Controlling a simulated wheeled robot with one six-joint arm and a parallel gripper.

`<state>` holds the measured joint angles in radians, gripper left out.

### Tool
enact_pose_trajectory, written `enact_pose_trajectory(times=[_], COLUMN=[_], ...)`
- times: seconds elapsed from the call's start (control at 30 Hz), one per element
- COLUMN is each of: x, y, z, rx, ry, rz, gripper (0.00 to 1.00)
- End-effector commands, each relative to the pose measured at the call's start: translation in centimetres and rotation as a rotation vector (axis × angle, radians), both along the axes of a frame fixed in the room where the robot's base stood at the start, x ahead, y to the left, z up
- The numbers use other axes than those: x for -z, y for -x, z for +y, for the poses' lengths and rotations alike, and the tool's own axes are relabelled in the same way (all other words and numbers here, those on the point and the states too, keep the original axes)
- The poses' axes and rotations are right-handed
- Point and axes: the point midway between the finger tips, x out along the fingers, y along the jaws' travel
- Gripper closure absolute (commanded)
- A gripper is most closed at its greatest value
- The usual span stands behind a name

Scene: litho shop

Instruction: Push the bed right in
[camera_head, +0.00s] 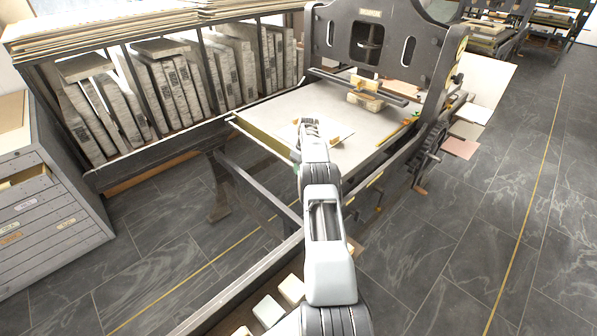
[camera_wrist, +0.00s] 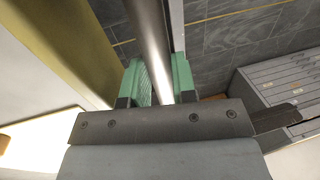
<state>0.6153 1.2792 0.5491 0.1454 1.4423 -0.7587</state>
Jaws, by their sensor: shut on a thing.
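The press bed (camera_head: 270,118) is a wide pale slab on the press frame. Its far end lies under the press's dark upright (camera_head: 380,40), and its near end sticks out towards me. A white sheet (camera_head: 343,131) lies on it, partly behind my arm. In the wrist view, the bed's yellowish side (camera_wrist: 80,50) runs along the left. My gripper (camera_wrist: 157,84) has its green fingers on either side of a round metal bar (camera_wrist: 148,30) and is shut on it beside the bed's near edge. My arm hides most of this in the head view.
Dark frame rails (camera_head: 255,187) run from the press towards me. A rack of upright stone slabs (camera_head: 180,85) stands at the left, with a grey drawer cabinet (camera_head: 50,215) nearer. Pale blocks (camera_head: 268,311) lie low in front. The tiled floor (camera_head: 480,215) at the right is clear.

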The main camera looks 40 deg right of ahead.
Motion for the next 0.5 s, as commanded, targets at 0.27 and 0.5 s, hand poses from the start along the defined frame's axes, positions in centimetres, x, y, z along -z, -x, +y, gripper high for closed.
enact_pose_trajectory(times=[0.27,0.5], x=[0.04,0.03], y=[-0.11,-0.09], z=[0.23,0.18], rx=[-0.003,-0.001], ry=[-0.006,-0.006], rz=[0.003,0.002], gripper=[1.00,0.66])
